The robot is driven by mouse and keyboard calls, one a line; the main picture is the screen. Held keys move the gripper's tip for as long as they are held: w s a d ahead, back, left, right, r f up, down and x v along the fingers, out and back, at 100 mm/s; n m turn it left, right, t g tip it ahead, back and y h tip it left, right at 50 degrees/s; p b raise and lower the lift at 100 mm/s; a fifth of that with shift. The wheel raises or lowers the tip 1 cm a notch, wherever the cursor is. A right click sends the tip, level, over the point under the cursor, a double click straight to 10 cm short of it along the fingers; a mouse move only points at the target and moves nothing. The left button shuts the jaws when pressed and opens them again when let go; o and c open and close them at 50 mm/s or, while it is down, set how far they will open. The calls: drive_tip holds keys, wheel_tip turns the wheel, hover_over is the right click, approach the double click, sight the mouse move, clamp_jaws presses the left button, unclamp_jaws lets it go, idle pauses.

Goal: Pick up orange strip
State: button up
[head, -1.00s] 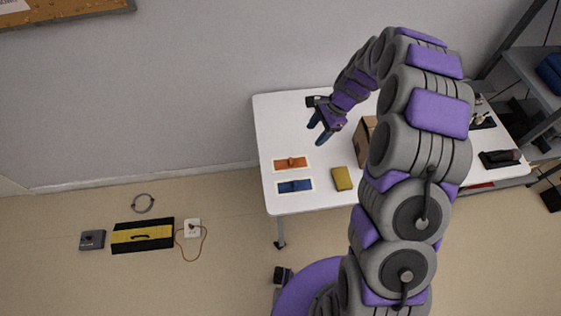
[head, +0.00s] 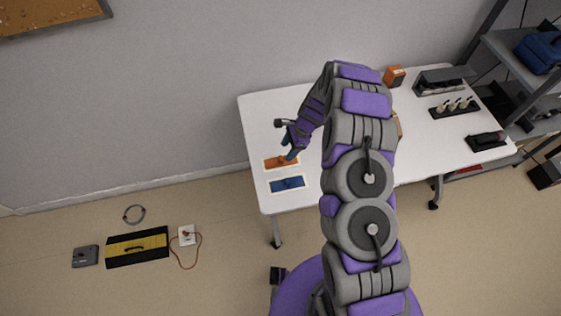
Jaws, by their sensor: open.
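The orange strip (head: 272,163) lies on a pale rectangle at the left end of the white table (head: 258,118). A blue strip (head: 287,184) on a similar pale rectangle lies just in front of it. My gripper (head: 289,153) is over the right part of the orange strip with its blue fingers pointing down. The fingers are open, and they partly cover the strip's middle. I cannot tell whether they touch it.
An orange box (head: 394,76), a grey open case (head: 444,82), a black rack with pale pieces (head: 454,106) and a dark tool (head: 487,140) are on the right of the table. My arm hides the table's middle. A metal shelf (head: 519,62) stands at right.

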sight(281, 160)
drive_tip(key=shift+w+b+x, duration=0.2)
drive_tip(key=shift+b+x, duration=0.15)
drive_tip(key=shift+x, duration=1.4)
drive_tip(key=shift+w+b+x, duration=0.15)
drive_tip(key=shift+b+x, duration=0.2)
drive_tip(key=shift+x, duration=1.35)
drive_tip(key=shift+d, duration=0.2)
drive_tip(key=c, duration=1.1)
drive_tip(key=shift+r, duration=0.1)
